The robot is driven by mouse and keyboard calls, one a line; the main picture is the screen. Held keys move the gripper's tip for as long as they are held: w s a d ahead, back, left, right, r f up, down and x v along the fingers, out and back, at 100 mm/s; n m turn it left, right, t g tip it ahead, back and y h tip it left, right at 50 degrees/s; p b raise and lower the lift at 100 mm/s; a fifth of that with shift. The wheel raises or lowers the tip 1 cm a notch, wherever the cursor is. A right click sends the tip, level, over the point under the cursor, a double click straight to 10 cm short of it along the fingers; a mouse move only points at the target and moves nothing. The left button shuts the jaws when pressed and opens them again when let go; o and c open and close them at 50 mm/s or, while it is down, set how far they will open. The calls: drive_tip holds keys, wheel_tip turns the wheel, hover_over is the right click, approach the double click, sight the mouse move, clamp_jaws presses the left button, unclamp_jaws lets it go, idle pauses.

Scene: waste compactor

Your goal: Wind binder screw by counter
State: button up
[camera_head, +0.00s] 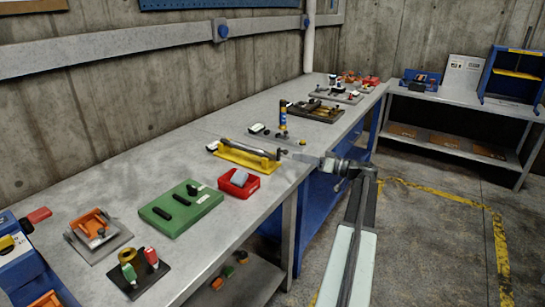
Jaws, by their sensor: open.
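A yellow fixture (240,157) with a long dark rod-like part (250,147) along its top lies on the grey workbench, left of my gripper. It looks like the binder screw, but I cannot read any label or counter on it. My gripper (291,154) is at the end of my arm, over the bench's front edge, just right of the fixture's right end. Its fingers are small here; they are open, and nothing shows between them. I cannot tell whether they touch the rod's end or surround it.
A red bin (238,183) sits just in front of the fixture, and a green block (181,208) lies further left. A blue-and-yellow upright cylinder (283,117) stands on a plate behind my gripper. More fixtures line the bench. Floor (430,230) to the right is clear, with yellow lines.

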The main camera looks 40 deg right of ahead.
sight(287, 153)
drive_tip(key=x, duration=0.5)
drive_tip(key=d+x, duration=0.1)
drive_tip(key=x, duration=0.1)
drive_tip(key=shift+w+a+f, duration=0.1)
drive_tip(key=shift+w, duration=0.2)
clamp_jaws()
drive_tip(key=shift+w+a, duration=0.1)
drive_tip(key=shift+w, duration=0.05)
